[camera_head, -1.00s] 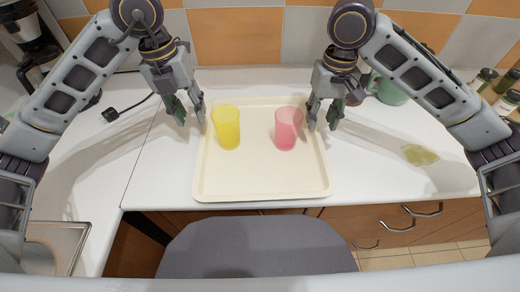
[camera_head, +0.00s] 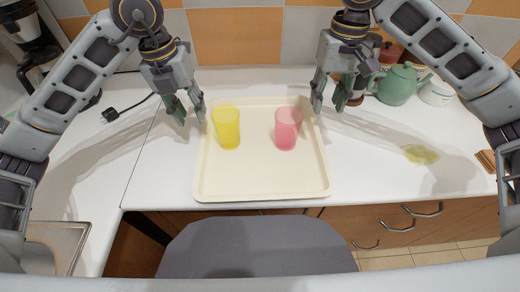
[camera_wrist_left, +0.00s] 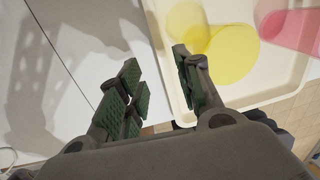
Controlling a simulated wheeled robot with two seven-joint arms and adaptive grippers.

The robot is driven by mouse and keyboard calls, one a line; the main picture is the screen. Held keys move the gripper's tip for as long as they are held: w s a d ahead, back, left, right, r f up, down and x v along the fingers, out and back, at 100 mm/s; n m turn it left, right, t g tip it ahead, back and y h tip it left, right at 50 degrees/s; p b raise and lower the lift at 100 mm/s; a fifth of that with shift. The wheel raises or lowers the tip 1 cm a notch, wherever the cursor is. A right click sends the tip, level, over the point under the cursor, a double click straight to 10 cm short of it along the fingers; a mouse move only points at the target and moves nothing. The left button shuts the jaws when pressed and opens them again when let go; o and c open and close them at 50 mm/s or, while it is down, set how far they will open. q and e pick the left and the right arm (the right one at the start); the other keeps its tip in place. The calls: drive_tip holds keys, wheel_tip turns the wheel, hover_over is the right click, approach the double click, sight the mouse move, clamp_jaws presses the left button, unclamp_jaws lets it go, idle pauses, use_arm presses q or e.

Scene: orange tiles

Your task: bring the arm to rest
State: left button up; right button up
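My left gripper (camera_head: 188,108) hangs open and empty above the counter, just left of the tray's back left corner. In the left wrist view its two green-padded fingers (camera_wrist_left: 155,95) are spread with nothing between them. My right gripper (camera_head: 328,101) is open and empty above the counter at the tray's back right corner. A yellow cup (camera_head: 227,130) stands upright on the left of the cream tray (camera_head: 255,182). A pink cup (camera_head: 287,132) stands upright on the tray's right side. Both cups are apart from the grippers.
A green teapot (camera_head: 396,86) and a white-and-blue container (camera_head: 437,93) stand at the back right. A yellowish flat item (camera_head: 420,154) lies on the right counter. A black plug with a cable (camera_head: 111,114) lies on the left. A grey chair back (camera_head: 255,248) stands in front.

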drive_tip(key=shift+r, duration=0.25)
idle(0.6)
wheel_tip(320, 180, up, 9)
drive_tip(key=p, duration=0.9)
drive_tip(key=shift+f, duration=0.15)
drive_tip(key=shift+r+p, duration=0.5)
